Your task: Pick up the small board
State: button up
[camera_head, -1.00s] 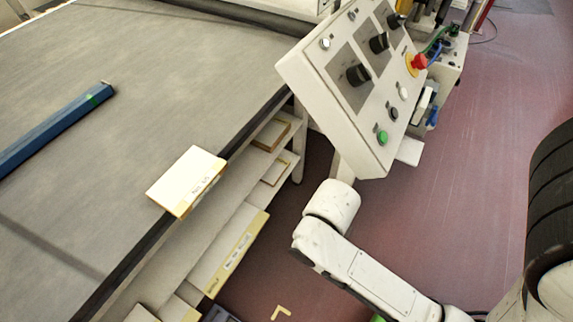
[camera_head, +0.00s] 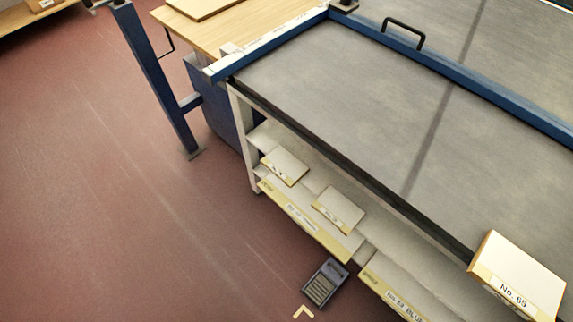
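A small pale board (camera_head: 520,273) with a yellowish edge lies at the right of the picture, on the near edge of the grey table (camera_head: 345,90). Its white label reads "No. 65". Two more small pale boards lie on the shelf under the table, one at the left (camera_head: 285,166) and one nearer the middle (camera_head: 338,209). My gripper is not in view, and no part of my arm shows.
A blue rail with a black handle (camera_head: 404,31) runs along the table's far side. A wooden bench (camera_head: 210,30) and a blue post (camera_head: 155,80) stand at upper left. A dark grated box (camera_head: 325,283) is on the floor below the shelf. The red floor at left is clear.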

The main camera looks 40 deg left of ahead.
aim_at(281, 162)
jog(key=j+z, duration=0.15)
jog(key=j, duration=0.4)
jog(key=j+z, duration=0.15)
jog(key=j, duration=0.35)
jog(key=k+j+z, duration=0.15)
jog(key=j, duration=0.4)
